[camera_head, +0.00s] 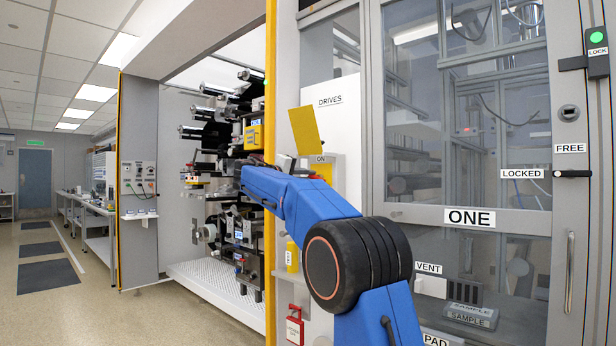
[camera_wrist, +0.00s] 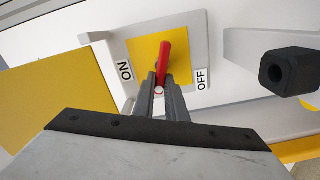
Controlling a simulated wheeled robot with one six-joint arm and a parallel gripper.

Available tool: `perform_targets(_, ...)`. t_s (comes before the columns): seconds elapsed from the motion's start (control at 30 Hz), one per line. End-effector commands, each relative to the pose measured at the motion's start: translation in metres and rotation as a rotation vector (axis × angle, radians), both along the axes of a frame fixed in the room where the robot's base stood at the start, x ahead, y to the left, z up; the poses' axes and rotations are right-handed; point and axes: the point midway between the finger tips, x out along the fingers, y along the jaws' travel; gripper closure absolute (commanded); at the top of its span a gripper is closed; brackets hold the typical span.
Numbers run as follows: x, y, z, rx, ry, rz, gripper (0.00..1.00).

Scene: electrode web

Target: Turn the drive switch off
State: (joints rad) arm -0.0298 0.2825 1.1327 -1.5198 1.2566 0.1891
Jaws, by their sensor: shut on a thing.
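The drive switch is a red lever (camera_wrist: 164,62) on a yellow plate (camera_wrist: 145,50) in a pale frame, seen in the wrist view. The plate has ON at its left and OFF at its right. The lever stands between the two labels; which way it is set I cannot tell. My gripper (camera_wrist: 163,88) is shut on the lever, with a finger on each side. In the head view, the switch housing (camera_head: 336,160) with its ON label sits below the DRIVES sign (camera_head: 330,100). My blue arm hides the lever and the gripper tips there.
A yellow flap (camera_head: 304,131) stands raised over the housing; it shows at left in the wrist view (camera_wrist: 75,88). A black knob-like part (camera_wrist: 290,72) juts out at right there. A glazed door marked ONE (camera_head: 470,217) is to the right.

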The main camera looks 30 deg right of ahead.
Motion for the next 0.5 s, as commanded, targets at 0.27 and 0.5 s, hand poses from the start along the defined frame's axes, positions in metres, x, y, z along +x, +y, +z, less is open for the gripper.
perform_targets(0.27,0.0017,0.0012,-0.0049,-0.071,0.196,0.002,1.0)
perform_targets(0.5,0.002,0.0013,-0.0074,-0.109,0.3,0.002,1.0)
